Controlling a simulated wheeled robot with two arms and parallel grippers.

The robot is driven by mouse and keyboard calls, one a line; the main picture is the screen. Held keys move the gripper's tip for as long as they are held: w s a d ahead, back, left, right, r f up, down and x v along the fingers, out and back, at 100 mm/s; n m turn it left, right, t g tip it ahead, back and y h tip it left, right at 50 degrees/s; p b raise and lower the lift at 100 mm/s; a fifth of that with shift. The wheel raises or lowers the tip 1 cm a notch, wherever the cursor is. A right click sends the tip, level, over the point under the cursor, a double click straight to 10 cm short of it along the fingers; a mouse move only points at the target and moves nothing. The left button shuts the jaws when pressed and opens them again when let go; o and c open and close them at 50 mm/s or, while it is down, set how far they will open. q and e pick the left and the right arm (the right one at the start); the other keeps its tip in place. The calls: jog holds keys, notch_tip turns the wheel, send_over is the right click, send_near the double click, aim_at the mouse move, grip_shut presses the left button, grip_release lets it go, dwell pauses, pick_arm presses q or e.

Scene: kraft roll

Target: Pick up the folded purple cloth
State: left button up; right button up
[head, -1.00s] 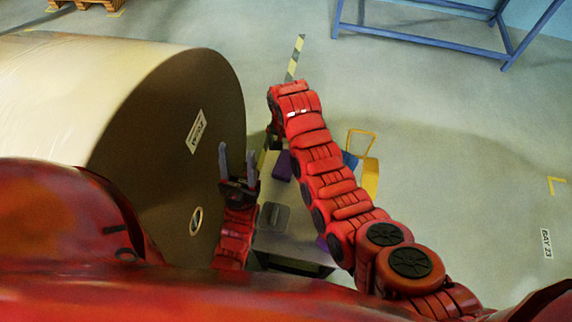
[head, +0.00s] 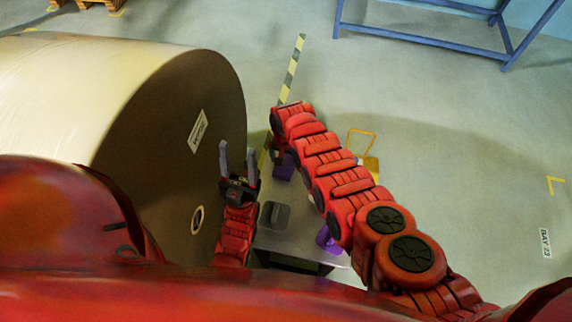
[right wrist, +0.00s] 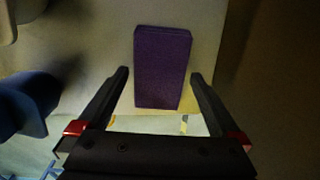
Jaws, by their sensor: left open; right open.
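The folded purple cloth (right wrist: 162,68) is a flat, dark purple rectangle on a pale surface in the right wrist view. In the head view the cloth (head: 284,168) shows partly, beside the end of my right arm. My right gripper (right wrist: 160,74) is open, with one finger on each side of the cloth in the picture. Gaps show between the fingers and the cloth, and I cannot tell the height between them. My left gripper (head: 237,150) is open and empty, fingers pointing up in the picture, in front of the big roll's end face.
The large kraft roll (head: 190,130) fills the left. The grey worktop (head: 290,243) carries a dark grey item (head: 274,216) and another purple object (head: 327,239). A yellow item (head: 367,162) is partly behind my right arm. A blue object (right wrist: 28,104) lies left in the wrist view.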

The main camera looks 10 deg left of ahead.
aim_at(286, 162)
jog(key=shift+f, duration=0.25)
jog(key=c, duration=1.2)
jog(key=shift+r, duration=0.1)
jog(key=shift+r+p, duration=0.95)
jog(key=shift+r, duration=0.5)
jog(key=shift+r+b, duration=0.3)
jog(key=shift+r, duration=0.05)
jog(key=shift+r+b, duration=0.65)
jog(key=shift+r, duration=2.5)
